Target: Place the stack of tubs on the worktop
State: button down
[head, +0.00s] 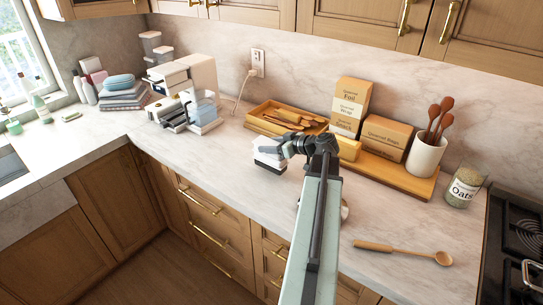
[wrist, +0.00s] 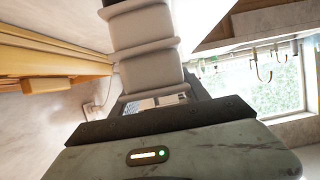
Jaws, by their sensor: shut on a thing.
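The stack of tubs (head: 268,148) is pale white and shows just left of my gripper (head: 284,149), over the middle of the marble worktop (head: 225,160). In the wrist view the stack (wrist: 145,45) rises from my gripper, with several rims one above another. My gripper is shut on the stack; its fingertips are mostly hidden. A dark band shows at the stack's lower side in the head view. I cannot tell whether the stack touches the worktop.
A wooden tray (head: 252,122) with utensils stands behind the stack. Boxes and a utensil crock (head: 424,157) stand on a board to the right. A white appliance (head: 203,72) is at back left. A wooden spoon (head: 400,251) lies front right. Worktop left of the stack is clear.

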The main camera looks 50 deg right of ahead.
notch_tip(320, 180, down, 3)
jog(key=shift+f+b, duration=0.15)
jog(key=shift+b, duration=0.95)
jog(key=shift+r, duration=0.25)
jog(key=shift+f, duration=0.25)
jog(key=c, duration=0.6)
grip_release()
jog(key=shift+r, duration=0.1)
jog(key=shift+o, duration=0.2)
